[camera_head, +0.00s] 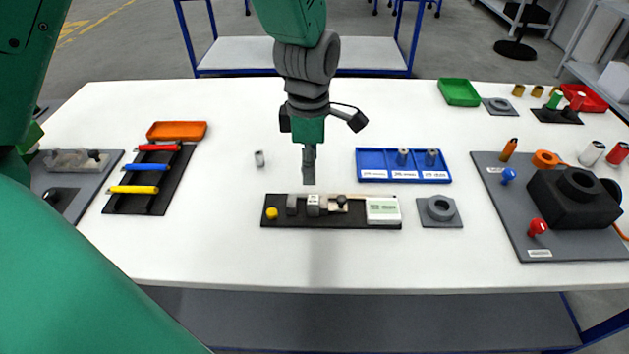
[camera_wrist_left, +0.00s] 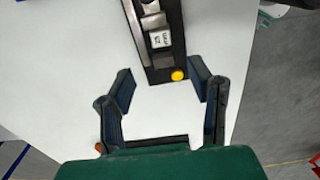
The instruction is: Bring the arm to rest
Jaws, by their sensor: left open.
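My left gripper (camera_head: 309,172) hangs fingers down above the white table (camera_head: 220,250), just behind the black fixture. It is seen edge-on in the head view, so its two fingers overlap. The black fixture (camera_head: 275,220) with a yellow button (camera_head: 271,213) lies near the fingertips; in the left wrist view the button (camera_wrist_left: 178,75) shows close to the right finger. My right gripper is out of view.
A blue tray (camera_head: 400,178) and a grey block with a ring (camera_head: 439,210) lie right of the gripper. A small grey cylinder (camera_head: 259,158) stands left of it. An orange tray (camera_head: 177,130) and a black rack (camera_head: 125,204) lie further left. The front table strip is clear.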

